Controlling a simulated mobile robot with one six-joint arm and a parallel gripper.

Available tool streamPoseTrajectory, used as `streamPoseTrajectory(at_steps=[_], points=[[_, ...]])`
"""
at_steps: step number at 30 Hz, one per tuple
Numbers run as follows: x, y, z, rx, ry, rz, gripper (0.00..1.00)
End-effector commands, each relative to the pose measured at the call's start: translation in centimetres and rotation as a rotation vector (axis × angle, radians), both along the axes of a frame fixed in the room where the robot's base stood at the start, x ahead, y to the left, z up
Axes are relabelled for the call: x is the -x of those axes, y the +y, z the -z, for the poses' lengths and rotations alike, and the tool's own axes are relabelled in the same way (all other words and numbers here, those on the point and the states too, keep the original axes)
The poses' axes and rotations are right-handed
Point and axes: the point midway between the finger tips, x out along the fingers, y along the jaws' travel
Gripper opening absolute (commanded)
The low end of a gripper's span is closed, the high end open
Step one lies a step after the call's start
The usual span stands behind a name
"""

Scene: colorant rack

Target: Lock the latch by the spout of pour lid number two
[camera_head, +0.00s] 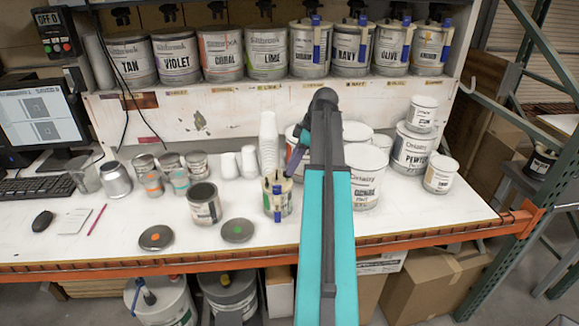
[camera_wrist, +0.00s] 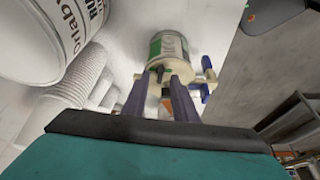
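A small can (camera_head: 277,204) with a pale yellow pour lid stands upright near the table's front. Blue latch parts (camera_head: 277,215) show on its near side, and a dark part stands up on the lid. I cannot read a lid number. In the wrist view the can (camera_wrist: 170,45) lies just beyond my gripper (camera_wrist: 160,77), with a blue latch handle (camera_wrist: 207,76) to the right of the fingers. My gripper's two dark fingers are apart with nothing clearly held. In the head view my gripper (camera_head: 297,158) is up and right of the can, partly hidden by my arm.
An open can (camera_head: 204,206) and two loose lids (camera_head: 237,231) stand left of the small can. White cup stacks (camera_head: 268,140) are behind it. Large paint cans (camera_head: 412,150) stand at the right. Shelf cans (camera_head: 352,50) with blue-handled lids are above. An orange beam (camera_head: 230,258) edges the table.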

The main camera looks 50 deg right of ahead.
Motion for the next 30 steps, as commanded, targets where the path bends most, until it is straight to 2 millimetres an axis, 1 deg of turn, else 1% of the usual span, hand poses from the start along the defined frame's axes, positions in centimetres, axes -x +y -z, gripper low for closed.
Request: streamPoseTrajectory(at_steps=[4,9,19,21,24,26,27,30], points=[[-0.3,0.4,1.0,-0.001,0.001,-0.001,0.26],[-0.6,0.5,1.7,0.000,0.000,-0.001,0.26],[-0.6,0.6,1.8,0.000,0.000,-0.001,0.26],[-0.6,0.6,1.8,0.000,0.000,-0.001,0.14],[-0.7,0.6,1.8,0.000,0.000,-0.001,0.00],[-0.7,0.6,1.8,0.000,0.000,-0.001,0.00],[-0.5,1.4,1.9,0.001,0.000,-0.002,0.00],[-0.6,0.8,1.8,0.000,0.000,0.000,0.00]])
